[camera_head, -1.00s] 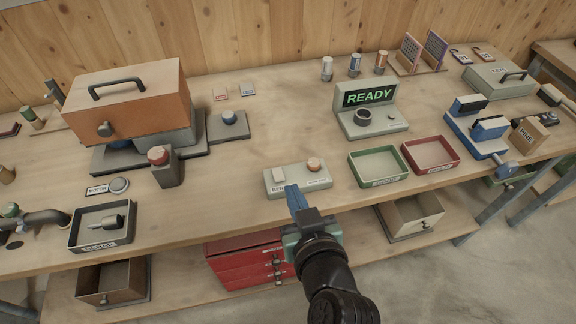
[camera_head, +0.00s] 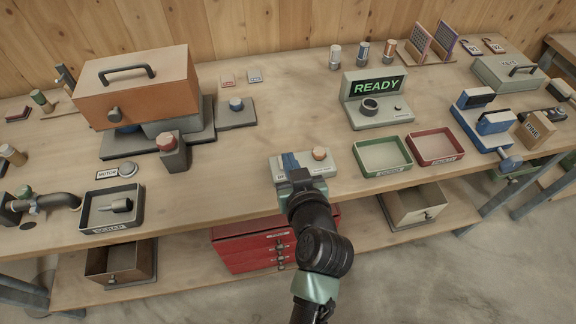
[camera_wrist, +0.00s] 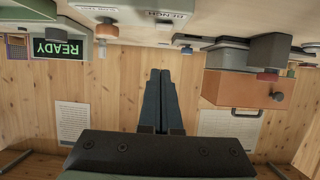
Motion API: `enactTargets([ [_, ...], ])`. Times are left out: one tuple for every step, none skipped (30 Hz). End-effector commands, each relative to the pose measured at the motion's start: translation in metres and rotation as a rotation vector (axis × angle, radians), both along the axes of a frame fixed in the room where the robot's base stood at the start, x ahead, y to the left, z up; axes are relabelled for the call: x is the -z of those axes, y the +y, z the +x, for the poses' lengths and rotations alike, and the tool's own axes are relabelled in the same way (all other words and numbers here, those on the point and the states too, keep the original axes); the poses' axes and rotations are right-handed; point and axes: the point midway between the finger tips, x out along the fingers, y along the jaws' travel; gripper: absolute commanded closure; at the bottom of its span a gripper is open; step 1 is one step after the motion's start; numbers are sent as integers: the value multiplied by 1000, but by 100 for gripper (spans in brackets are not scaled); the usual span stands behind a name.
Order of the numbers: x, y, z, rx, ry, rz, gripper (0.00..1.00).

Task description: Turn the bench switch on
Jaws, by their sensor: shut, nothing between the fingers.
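The bench switch box (camera_head: 333,168) is a pale box at the front middle of the bench, with an orange knob (camera_head: 319,153) on its right half. My gripper (camera_head: 289,158) is shut and empty over the left half of the box. Its blue fingers hide the pale switch there, so I cannot tell the switch's position or whether the fingers touch it. In the upside-down wrist view, the closed fingers (camera_wrist: 160,74) point toward the box, and its BENCH label (camera_wrist: 172,15) shows at the top edge.
A READY display (camera_head: 376,92) stands behind to the right. A green tray (camera_head: 383,170) and a red tray (camera_head: 434,162) lie right of the box. A red-topped post (camera_head: 172,153) and an orange mixer housing (camera_head: 140,92) stand left. Red drawers (camera_head: 250,250) sit below.

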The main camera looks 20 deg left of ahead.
Motion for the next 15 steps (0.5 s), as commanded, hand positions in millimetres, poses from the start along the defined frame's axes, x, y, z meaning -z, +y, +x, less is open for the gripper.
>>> enactTargets([
  [2, 6, 7, -3, 0, 0, 100],
  [4, 8, 11, -2, 0, 0, 100],
  [6, 12, 16, -2, 1, -1, 100],
  [8, 14, 19, -2, 1, -1, 100],
  [16, 13, 18, -1, 6, -1, 100],
  [24, 12, 16, 1, 6, 1, 100],
  [28, 11, 16, 0, 6, 0, 100],
  [32, 11, 15, 1, 6, 1, 100],
  [36, 10, 15, 1, 4, 1, 100],
  [39, 10, 15, 1, 3, 0, 100],
  [42, 10, 14, 0, 3, 1, 100],
  [44, 10, 14, 0, 3, 1, 100],
  [46, 9, 14, 1, 3, 0, 100],
  [47, 9, 14, 0, 1, 0, 100],
  [48, 9, 13, 1, 1, 0, 100],
])
